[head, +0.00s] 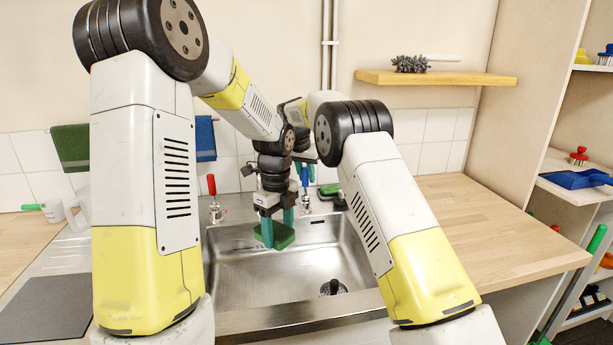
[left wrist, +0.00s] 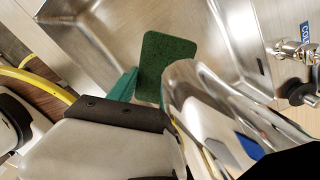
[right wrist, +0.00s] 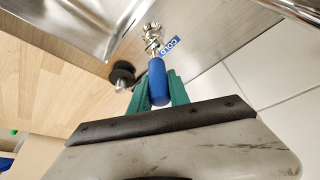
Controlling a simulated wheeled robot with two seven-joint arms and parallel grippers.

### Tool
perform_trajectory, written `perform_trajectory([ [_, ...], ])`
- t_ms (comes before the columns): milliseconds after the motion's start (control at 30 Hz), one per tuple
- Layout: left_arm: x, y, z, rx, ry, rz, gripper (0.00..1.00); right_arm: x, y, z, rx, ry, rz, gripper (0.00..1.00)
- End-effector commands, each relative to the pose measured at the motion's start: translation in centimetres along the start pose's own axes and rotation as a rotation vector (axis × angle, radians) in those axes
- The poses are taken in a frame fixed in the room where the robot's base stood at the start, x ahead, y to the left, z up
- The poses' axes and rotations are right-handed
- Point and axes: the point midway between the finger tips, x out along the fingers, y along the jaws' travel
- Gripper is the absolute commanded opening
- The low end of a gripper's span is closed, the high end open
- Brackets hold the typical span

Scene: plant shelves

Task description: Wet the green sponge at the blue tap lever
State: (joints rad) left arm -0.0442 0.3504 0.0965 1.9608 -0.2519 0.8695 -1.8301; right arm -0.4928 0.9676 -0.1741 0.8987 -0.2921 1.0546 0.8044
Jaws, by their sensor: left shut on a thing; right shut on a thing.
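The green sponge (head: 284,238) is held over the sink basin (head: 235,275) by my left gripper (head: 276,222), which is shut on it. The sponge (left wrist: 168,65) also shows in the left wrist view, with a chrome spout (left wrist: 205,100) close in front of the camera. My right gripper (right wrist: 158,90) is shut on the blue tap lever (right wrist: 158,75), with a teal finger on each side. In the head view the blue lever (head: 304,176) stands at the sink's back edge. I cannot make out any water stream.
A red-levered tap (head: 211,186) stands at the sink's back left. A black round stopper (head: 333,288) is in the basin. A dark mat (head: 50,308) and a mug (head: 82,208) are at the left. The wooden counter (head: 465,220) at the right is largely clear.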

Motion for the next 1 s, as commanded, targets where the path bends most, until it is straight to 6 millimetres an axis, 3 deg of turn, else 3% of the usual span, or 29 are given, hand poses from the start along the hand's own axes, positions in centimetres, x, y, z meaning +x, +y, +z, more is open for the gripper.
perform_trajectory([
  [867,0.0,0.0,0.0,0.0,0.0,0.0,0.21,-0.5,0.46,0.87,0.03,0.111,-0.072,0.0],
  [900,0.0,0.0,0.0,0.0,0.0,0.0,0.21,-0.5,0.46,0.87,0.03,0.111,-0.072,0.28],
  [1000,0.0,0.0,0.0,0.0,0.0,0.0,0.21,-0.48,0.49,0.87,0.03,0.11,-0.071,0.44],
])
